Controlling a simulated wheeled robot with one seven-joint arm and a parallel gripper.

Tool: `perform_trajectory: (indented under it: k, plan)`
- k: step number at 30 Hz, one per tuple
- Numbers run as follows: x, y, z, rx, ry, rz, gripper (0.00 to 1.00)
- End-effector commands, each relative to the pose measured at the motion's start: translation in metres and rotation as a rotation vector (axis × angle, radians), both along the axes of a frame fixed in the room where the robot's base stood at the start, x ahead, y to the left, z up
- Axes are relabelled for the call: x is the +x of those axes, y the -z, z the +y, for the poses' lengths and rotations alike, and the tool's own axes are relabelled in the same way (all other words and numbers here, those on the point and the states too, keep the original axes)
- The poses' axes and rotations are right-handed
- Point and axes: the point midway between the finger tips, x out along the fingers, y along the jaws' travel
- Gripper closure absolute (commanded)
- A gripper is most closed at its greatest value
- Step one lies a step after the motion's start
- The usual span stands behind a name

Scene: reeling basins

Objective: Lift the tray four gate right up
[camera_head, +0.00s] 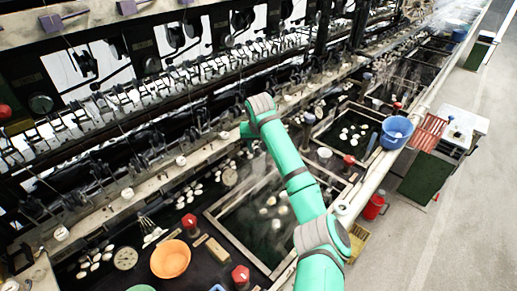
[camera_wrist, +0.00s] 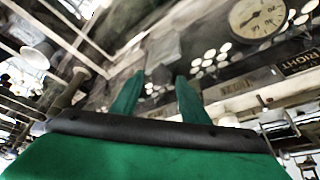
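My arm is green, and my gripper (camera_head: 246,130) reaches over the basin row toward the machine in the head view. In the wrist view my gripper (camera_wrist: 159,78) shows two green fingers standing apart with nothing clearly between them. A dark plate (camera_wrist: 300,62) with the word RIGHT lies at the right of the wrist view. A second small plate (camera_wrist: 236,87) with blurred lettering is left of it, close to the right finger. I cannot make out the tray four gate for certain in either view.
A round dial (camera_wrist: 258,17) is at the top right of the wrist view, with pale cocoons near it. In the head view are an orange bowl (camera_head: 170,259), a blue basin (camera_head: 396,131), a red bucket (camera_head: 374,205) and a green board (camera_head: 427,178).

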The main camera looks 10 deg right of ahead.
Motion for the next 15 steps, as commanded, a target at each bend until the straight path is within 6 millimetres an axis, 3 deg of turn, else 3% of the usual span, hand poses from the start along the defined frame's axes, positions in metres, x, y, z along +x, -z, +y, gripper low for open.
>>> perform_trajectory:
  k: [10, 15]
  plan:
    - [0.000, -0.002, 0.001, 0.001, -0.001, 0.000, 0.56]
    - [-0.006, -0.018, 0.002, 0.000, -0.001, -0.002, 0.56]
